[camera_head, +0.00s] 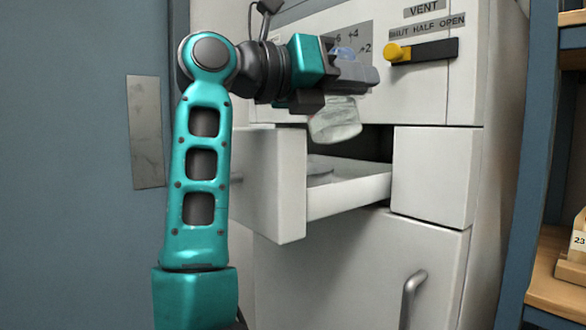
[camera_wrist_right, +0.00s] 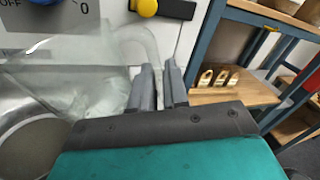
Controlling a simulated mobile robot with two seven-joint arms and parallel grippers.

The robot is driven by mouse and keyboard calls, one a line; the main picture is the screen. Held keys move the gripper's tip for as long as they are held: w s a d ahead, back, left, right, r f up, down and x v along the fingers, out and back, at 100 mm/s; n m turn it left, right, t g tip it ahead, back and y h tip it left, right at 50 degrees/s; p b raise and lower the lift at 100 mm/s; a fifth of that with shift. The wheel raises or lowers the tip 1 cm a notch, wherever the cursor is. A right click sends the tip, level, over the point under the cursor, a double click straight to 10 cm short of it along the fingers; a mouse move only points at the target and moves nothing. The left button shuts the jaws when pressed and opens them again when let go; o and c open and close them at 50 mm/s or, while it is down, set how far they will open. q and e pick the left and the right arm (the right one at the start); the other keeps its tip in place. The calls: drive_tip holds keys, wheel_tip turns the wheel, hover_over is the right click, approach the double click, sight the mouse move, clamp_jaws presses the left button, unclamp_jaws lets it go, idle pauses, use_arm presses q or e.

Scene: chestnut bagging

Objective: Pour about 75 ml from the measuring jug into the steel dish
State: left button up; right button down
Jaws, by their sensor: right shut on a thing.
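My right gripper (camera_head: 352,80) is shut on the clear measuring jug (camera_head: 336,122) and holds it above an open drawer. The jug looks tilted; its liquid level and any stream cannot be made out. In the right wrist view the fingers (camera_wrist_right: 160,84) close around the jug's handle (camera_wrist_right: 142,38), and the clear body (camera_wrist_right: 85,85) lies to their left. A round grey steel dish (camera_wrist_right: 35,146) is below the jug at the lower left, cut by the frame edge. In the head view only a small part of the dish (camera_head: 318,172) shows inside the drawer. My left gripper is out of view.
A yellow vent lever (camera_head: 398,52) sits at upper right. A cabinet handle (camera_head: 411,290) sticks out below. Wooden shelves (camera_head: 560,275) stand at the right.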

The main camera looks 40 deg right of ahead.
idle(0.3)
drive_tip(key=shift+s+a+m+b, duration=0.1)
drive_tip(key=shift+s+m+b, duration=0.5)
drive_tip(key=shift+m, duration=0.65)
drive_tip(key=shift+s+a+m+b, duration=0.1)
drive_tip(key=shift+s+m+b, duration=0.15)
drive_tip(key=shift+s+m, duration=0.8)
drive_tip(key=shift+w, duration=0.3)
drive_tip(key=shift+a+f, duration=0.1)
